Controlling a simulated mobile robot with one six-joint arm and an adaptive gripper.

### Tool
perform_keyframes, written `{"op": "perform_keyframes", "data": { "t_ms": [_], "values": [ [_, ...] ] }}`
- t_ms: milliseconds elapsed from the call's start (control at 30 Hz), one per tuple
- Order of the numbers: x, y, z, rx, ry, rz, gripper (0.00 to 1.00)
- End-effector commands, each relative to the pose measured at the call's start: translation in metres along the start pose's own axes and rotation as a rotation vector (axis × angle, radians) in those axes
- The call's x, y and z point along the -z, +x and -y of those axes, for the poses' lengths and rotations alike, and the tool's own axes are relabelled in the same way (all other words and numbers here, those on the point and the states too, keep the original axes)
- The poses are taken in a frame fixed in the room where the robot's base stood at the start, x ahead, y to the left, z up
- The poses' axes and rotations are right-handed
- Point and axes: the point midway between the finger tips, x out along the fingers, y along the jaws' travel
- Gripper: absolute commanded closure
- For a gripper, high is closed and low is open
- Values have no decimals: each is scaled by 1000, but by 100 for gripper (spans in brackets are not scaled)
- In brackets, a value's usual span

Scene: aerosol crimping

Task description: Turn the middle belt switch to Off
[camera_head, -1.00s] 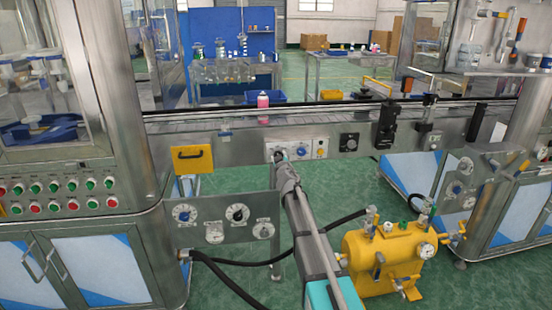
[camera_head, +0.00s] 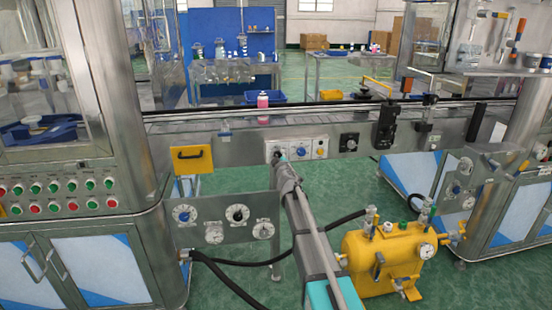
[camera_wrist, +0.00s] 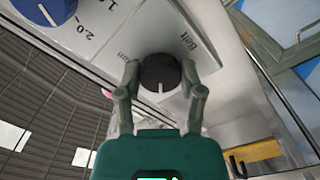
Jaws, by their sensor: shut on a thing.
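The black belt knob (camera_wrist: 159,74) sits on a pale panel with the lettering "Belt" beside it in the wrist view. A white pointer line on the knob faces down toward my gripper's palm. My gripper (camera_wrist: 160,80) is shut on this knob, one finger on each side. In the head view my gripper (camera_head: 278,161) is at the left end of the small control panel (camera_head: 290,146) on the conveyor front and mostly hides the knob.
A blue knob (camera_wrist: 45,8) with a number scale is close beside it in the wrist view. A yellow button (camera_head: 320,152) is farther right on the panel. A yellow handle plate (camera_head: 192,159) is to the left. A yellow tank (camera_head: 385,262) stands on the floor right of my arm.

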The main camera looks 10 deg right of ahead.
Motion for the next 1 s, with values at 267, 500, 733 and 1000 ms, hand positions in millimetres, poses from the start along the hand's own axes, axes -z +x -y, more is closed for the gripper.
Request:
{"op": "perform_keyframes", "data": {
  "t_ms": [267, 500, 733, 1000],
  "values": [
    [0, 1, 0, 0, 0, 1, 22],
    [0, 0, 0, 0, 1, 1, 15],
    [0, -1, 0, 0, 1, 0, 15],
    [0, -19, 0, 0, 0, 1, 15]
  ]
}}
